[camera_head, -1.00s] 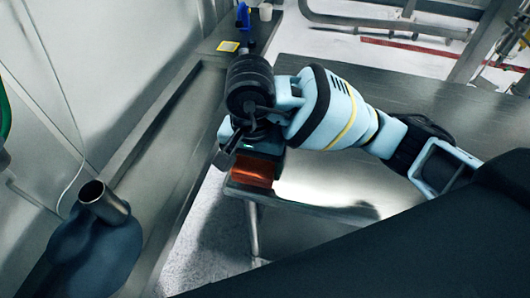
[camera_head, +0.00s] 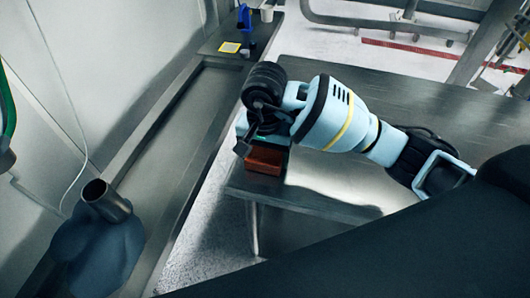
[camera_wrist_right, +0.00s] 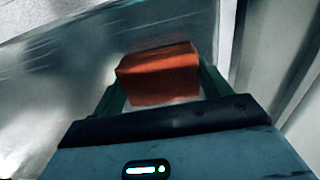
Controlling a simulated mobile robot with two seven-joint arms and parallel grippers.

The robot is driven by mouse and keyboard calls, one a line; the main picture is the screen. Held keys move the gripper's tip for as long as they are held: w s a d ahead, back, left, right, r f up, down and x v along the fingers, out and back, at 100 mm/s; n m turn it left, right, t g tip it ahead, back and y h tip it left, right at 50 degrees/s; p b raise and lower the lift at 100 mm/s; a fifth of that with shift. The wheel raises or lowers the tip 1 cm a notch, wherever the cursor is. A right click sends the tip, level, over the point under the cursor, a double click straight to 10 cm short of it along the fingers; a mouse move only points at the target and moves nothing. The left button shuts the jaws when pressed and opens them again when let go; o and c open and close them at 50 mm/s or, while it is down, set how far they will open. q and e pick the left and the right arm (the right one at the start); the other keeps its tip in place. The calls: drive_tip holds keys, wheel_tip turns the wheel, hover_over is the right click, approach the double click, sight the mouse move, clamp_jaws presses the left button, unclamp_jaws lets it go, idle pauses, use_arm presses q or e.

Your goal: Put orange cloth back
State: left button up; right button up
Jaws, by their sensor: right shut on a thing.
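The orange cloth (camera_head: 265,159) is a small folded block near the left corner of the metal table (camera_head: 330,190). My right gripper (camera_head: 262,143) is over it, its fingers pointing down, and is shut on it. In the right wrist view the cloth (camera_wrist_right: 160,75) sits between the two green fingers of the right gripper (camera_wrist_right: 160,88). I cannot tell whether the cloth touches the table top. My left gripper does not show in either view.
A dark metal cup (camera_head: 105,202) stands on a blue-grey bulky item (camera_head: 95,250) at the lower left. A long metal counter (camera_head: 170,150) runs along the left wall. A blue device (camera_head: 243,18) and a yellow square (camera_head: 229,47) are at its far end. The right part of the table is clear.

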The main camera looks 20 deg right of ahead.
sight(265, 155)
drive_tip(key=shift+f, duration=0.25)
drive_tip(key=o, duration=1)
drive_tip(key=shift+r, duration=0.1)
drive_tip(key=shift+r, duration=0.45)
wheel_tip(265, 155, up, 12)
drive_tip(key=shift+f+p, duration=0.25)
drive_tip(key=shift+p, duration=0.05)
drive_tip(key=shift+s+f, duration=0.1)
